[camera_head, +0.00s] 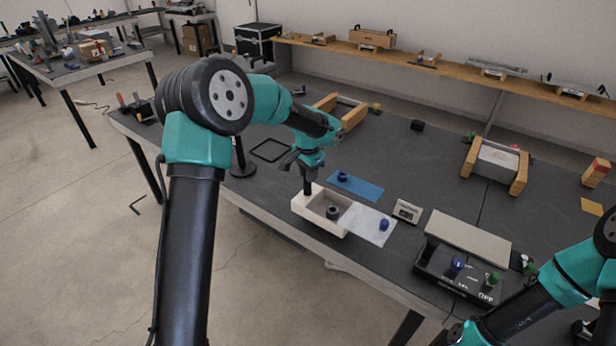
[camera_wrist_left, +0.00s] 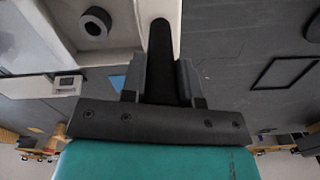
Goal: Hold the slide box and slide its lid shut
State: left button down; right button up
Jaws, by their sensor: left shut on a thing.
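The white slide box (camera_head: 308,213) sits near the front edge of the dark table in the head view. Its pale lid (camera_head: 366,223) with a blue knob (camera_head: 384,224) sticks out to the right, so the left part of the box is open. A dark ring-like part (camera_head: 332,212) lies inside; it also shows in the left wrist view (camera_wrist_left: 95,22). My left gripper (camera_head: 307,187) is shut on the box's wall at the back left; the wall (camera_wrist_left: 157,10) runs between the fingers in the wrist view. My right arm shows at the lower right, but its gripper is out of view.
A blue plate (camera_head: 358,188) with a blue knob lies behind the box. A small labelled block (camera_head: 407,211) stands right of the lid, and a control box (camera_head: 458,272) with knobs is farther right. A black square frame (camera_head: 271,150) lies flat behind left.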

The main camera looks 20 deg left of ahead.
pick_arm(q)
jog(key=w, duration=0.1)
jog(key=w+a, duration=0.1)
jog(key=w, duration=0.1)
jog(key=w+a, duration=0.1)
jog(key=w, duration=0.1)
jog(key=shift+a, duration=0.15)
dwell(0.4)
jog(key=shift+f, duration=2.45)
jog(key=shift+s+f, duration=0.1)
jog(key=shift+f, duration=0.25)
dwell(1.4)
